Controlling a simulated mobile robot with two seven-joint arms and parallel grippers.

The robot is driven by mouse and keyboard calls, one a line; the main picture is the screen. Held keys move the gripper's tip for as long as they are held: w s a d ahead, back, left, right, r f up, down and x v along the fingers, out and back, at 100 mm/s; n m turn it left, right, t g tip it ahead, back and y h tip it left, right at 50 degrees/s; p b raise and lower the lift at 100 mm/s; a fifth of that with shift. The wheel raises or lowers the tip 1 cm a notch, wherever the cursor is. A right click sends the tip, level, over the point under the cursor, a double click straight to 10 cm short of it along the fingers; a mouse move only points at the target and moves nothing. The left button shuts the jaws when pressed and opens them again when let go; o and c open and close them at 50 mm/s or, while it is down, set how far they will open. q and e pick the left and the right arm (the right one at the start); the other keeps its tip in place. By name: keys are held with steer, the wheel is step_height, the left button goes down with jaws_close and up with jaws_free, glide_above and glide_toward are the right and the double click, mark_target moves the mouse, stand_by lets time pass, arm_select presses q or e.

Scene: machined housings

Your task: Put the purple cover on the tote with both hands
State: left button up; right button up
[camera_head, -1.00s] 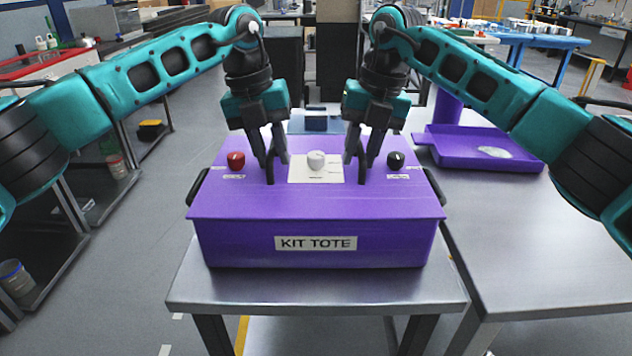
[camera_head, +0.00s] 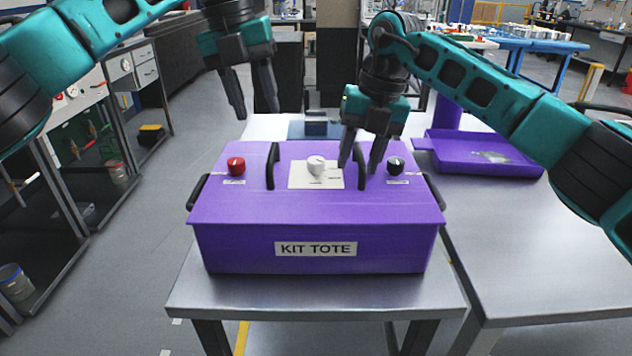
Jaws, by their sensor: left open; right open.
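The purple cover (camera_head: 315,208) lies flat on the tote (camera_head: 225,244), which bears a "KIT TOTE" label and stands on a metal table. On the cover are a red knob (camera_head: 236,166), a white knob (camera_head: 316,165) on a pale card, a black knob (camera_head: 395,166) and two black handles, the left handle (camera_head: 272,166) and the right handle (camera_head: 361,166). My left gripper (camera_head: 252,110) is open and empty, raised above and behind the left handle. My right gripper (camera_head: 360,165) is open, its fingers low by the right handle; contact cannot be told. The tote's inside is hidden.
A purple tray (camera_head: 485,152) holding a pale item sits on the right-hand metal table (camera_head: 545,240). A small dark blue box (camera_head: 316,123) stands behind the tote. A narrow strip of bare metal table (camera_head: 315,290) shows in front of the tote.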

steer(key=shift+r, duration=0.25)
arm_select(q)
steer(key=shift+a+r, duration=0.2)
steer(key=shift+r, duration=0.8)
arm_select(e)
step_height(320, 180, up, 11)
steer(key=d, duration=0.2)
steer(key=shift+d+r, duration=0.15)
steer(key=shift+d, duration=0.05)
